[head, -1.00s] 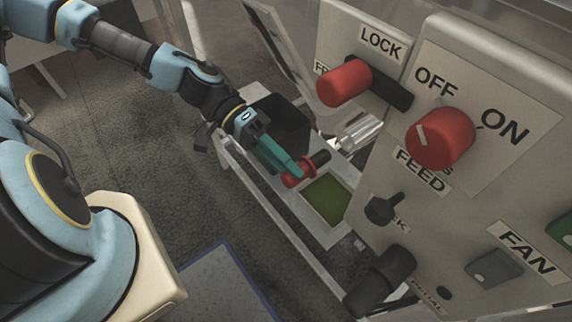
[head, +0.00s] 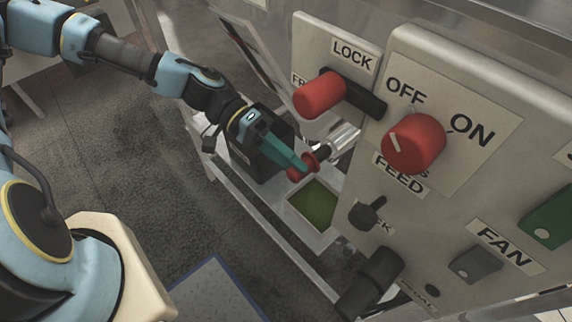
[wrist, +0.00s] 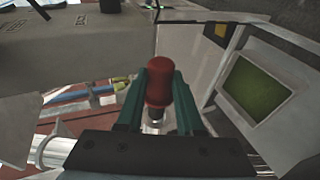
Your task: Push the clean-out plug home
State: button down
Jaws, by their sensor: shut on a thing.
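The clean-out plug (head: 302,167) has a red grip and a dark end that points up and right. My gripper (head: 304,165), with teal fingers, is shut on the red part. In the wrist view the plug's red grip (wrist: 158,82) stands between the two fingers (wrist: 159,90). In the head view the dark end lies close to the mouth of a shiny metal tube (head: 345,137) on the machine. I cannot tell whether it touches the tube or has entered it. The fingers hide part of the plug.
A black bin (head: 262,150) stands behind my gripper. A green panel in a pale frame (head: 315,202) lies just below the plug. The machine front at the right carries a red lock handle (head: 320,94) and a red feed knob (head: 413,144). Open floor lies at the left.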

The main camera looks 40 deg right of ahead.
jog(key=shift+d, duration=2.45)
jog(key=shift+d, duration=0.15)
jog(key=shift+c, duration=2.3)
grip_release()
